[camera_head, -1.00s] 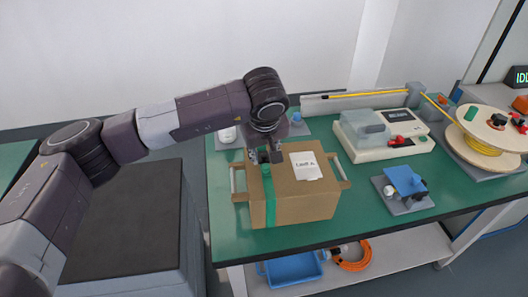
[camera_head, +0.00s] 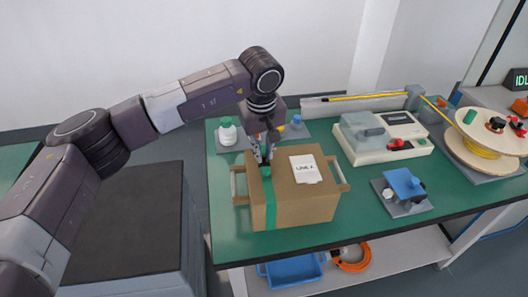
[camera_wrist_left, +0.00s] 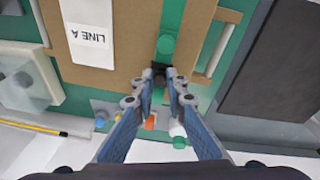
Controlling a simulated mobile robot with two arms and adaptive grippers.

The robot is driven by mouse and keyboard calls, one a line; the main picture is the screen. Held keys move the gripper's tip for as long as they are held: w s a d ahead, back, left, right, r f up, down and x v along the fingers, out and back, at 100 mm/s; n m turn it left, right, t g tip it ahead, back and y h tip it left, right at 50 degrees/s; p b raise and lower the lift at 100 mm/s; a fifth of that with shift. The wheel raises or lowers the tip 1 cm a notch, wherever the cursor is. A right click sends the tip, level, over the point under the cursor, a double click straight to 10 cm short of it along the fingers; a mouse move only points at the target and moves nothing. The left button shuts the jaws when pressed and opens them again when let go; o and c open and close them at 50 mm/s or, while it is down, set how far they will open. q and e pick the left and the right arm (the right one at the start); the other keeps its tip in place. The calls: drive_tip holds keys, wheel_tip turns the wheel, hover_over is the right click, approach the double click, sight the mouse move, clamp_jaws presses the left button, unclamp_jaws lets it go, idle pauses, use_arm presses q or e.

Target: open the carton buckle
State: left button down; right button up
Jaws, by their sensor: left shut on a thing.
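The brown carton (camera_head: 305,207) stands on the green table, with a white "LINE A" label (camera_head: 304,169) on its top and a green strap (camera_head: 271,210) down its near side. The label also shows in the left wrist view (camera_wrist_left: 87,33). My left gripper (camera_head: 264,164) points down at the strap on the carton's top, left of the label. The fingers partly hide the buckle. My right gripper is not in view.
Wooden handles (camera_head: 239,184) stick out at the carton's sides. A white bottle (camera_head: 227,132) stands behind it. To the right are a beige machine (camera_head: 385,137), a blue-topped fixture (camera_head: 404,183) and a cable spool (camera_head: 487,150).

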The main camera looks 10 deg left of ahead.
use_arm(q)
drive_tip(key=shift+w+r+g+h+p, duration=0.3)
drive_tip(key=shift+w+g+p, duration=0.15)
drive_tip(key=shift+g, duration=0.55)
drive_tip(key=shift+w+a+g, duration=0.1)
drive_tip(key=shift+w+g, duration=0.05)
drive_tip(key=shift+g, duration=0.25)
drive_tip(key=shift+w+a+r+g+h, duration=0.1)
drive_tip(key=shift+w+g+h, duration=0.2)
drive_tip(key=shift+g, duration=0.4)
drive_tip(key=c, duration=1.9)
unclamp_jaws()
drive_tip(key=shift+c, duration=0.2)
drive_tip(key=s+d+v, duration=0.1)
drive_tip(key=v, duration=0.9)
drive_tip(key=shift+s+r, duration=0.15)
drive_tip(key=shift+s, duration=0.15)
